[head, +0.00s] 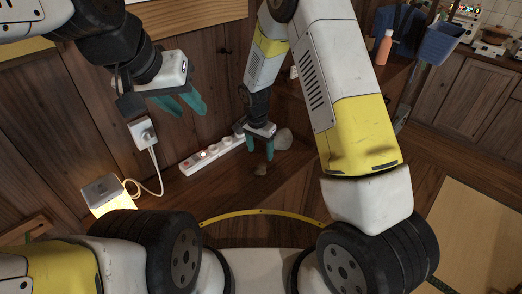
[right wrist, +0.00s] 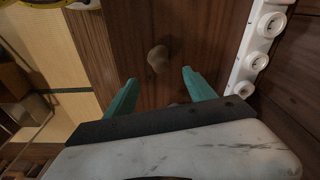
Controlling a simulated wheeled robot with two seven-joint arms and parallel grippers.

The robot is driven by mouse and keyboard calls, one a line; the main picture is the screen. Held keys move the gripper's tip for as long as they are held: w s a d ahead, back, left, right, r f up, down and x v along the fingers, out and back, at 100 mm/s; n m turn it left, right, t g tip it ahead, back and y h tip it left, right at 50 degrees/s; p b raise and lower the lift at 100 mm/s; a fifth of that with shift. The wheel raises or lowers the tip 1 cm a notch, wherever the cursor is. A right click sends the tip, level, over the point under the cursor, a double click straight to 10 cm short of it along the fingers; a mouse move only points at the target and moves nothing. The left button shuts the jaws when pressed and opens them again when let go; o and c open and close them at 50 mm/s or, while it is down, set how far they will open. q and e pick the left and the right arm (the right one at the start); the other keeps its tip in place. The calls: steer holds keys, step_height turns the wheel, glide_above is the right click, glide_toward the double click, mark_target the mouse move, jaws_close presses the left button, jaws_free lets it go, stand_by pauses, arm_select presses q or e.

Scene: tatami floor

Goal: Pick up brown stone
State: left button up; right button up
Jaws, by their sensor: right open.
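A small brown stone (head: 261,169) lies on the dark wooden floor in the head view. It also shows in the right wrist view as a brown lump (right wrist: 158,59), just beyond the gap between the fingertips. My right gripper (head: 260,149) is open and empty, its teal fingers pointing down near the stone. In the right wrist view its fingers (right wrist: 159,78) are spread apart and do not touch the stone. My left gripper (head: 183,103) hangs at the upper left, far from the stone; its finger gap is unclear.
A pale grey stone (head: 284,139) sits beside my right gripper. A white power strip (head: 212,154) lies along the wall, also seen in the right wrist view (right wrist: 252,50). A lit lamp (head: 104,194) and cable stand at left. A tatami mat (head: 470,225) lies at right.

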mark_target(261, 166)
step_height(261, 166, down, 9)
steer(key=shift+d+r, duration=0.1)
steer(key=shift+r, duration=0.1)
jaws_close()
stand_by(0.5)
steer(key=shift+r, duration=0.1)
